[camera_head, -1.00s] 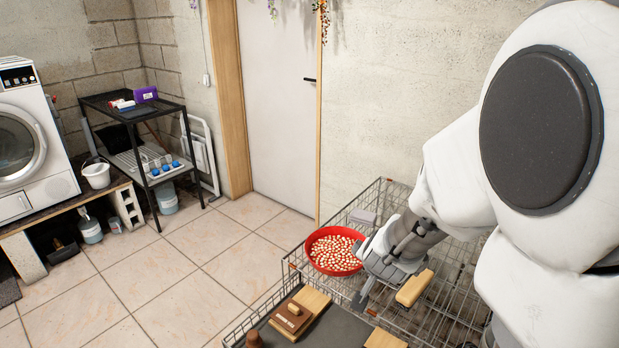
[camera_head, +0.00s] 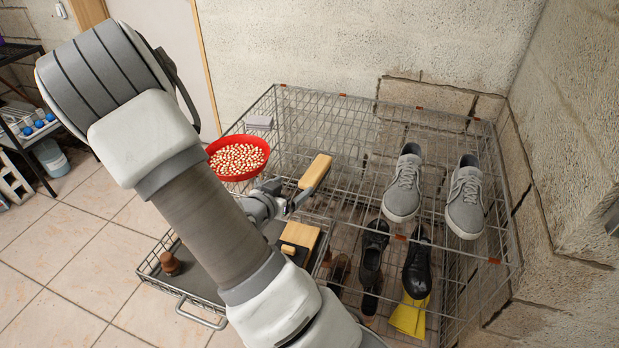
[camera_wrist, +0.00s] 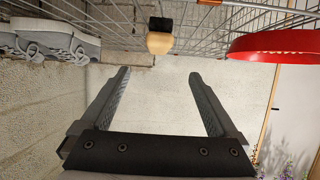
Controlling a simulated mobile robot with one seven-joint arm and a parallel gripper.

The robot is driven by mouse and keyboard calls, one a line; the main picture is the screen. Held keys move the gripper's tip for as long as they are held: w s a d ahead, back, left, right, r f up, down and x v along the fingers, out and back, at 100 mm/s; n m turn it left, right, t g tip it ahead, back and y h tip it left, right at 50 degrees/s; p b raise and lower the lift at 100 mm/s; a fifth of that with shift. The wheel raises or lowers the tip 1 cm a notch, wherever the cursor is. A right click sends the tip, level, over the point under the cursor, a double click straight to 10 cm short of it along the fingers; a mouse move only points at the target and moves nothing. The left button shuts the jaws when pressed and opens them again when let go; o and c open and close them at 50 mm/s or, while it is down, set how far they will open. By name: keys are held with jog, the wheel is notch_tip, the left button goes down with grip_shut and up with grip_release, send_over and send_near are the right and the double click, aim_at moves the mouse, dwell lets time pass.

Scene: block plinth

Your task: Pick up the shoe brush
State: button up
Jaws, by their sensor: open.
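A brush with a pale wooden back (camera_head: 315,172) lies on the wire top of the rack, right of the red bowl. In the wrist view its rounded wooden end (camera_wrist: 159,43) shows with a dark part, likely bristles, against the wires. My gripper (camera_head: 289,203) is just left of and nearer than the brush, apart from it. In the wrist view my gripper (camera_wrist: 158,76) is open and empty, its two fingers spread wide, with the brush end in line with the gap, beyond the tips.
A red bowl (camera_head: 216,164) of pale pieces stands left of the brush. Grey shoes (camera_head: 404,188) stand to the right on the rack; black shoes (camera_head: 417,267) and a yellow cloth (camera_head: 408,317) are lower. A pulled-out tray holds a wooden block (camera_head: 301,233) and a brown item (camera_head: 171,263).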

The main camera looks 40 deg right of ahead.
aim_at(316, 172)
jog(key=b+x, duration=0.3)
jog(key=x, duration=0.7)
jog(key=shift+d+f, duration=0.2)
jog(key=shift+d, duration=0.1)
jog(key=b+x, duration=0.2)
jog(key=x, duration=0.3)
jog(key=shift+s+f, duration=0.1)
jog(key=shift+f, duration=0.05)
jog(key=shift+d, duration=0.15)
jog(key=shift+c, duration=0.3)
grip_shut()
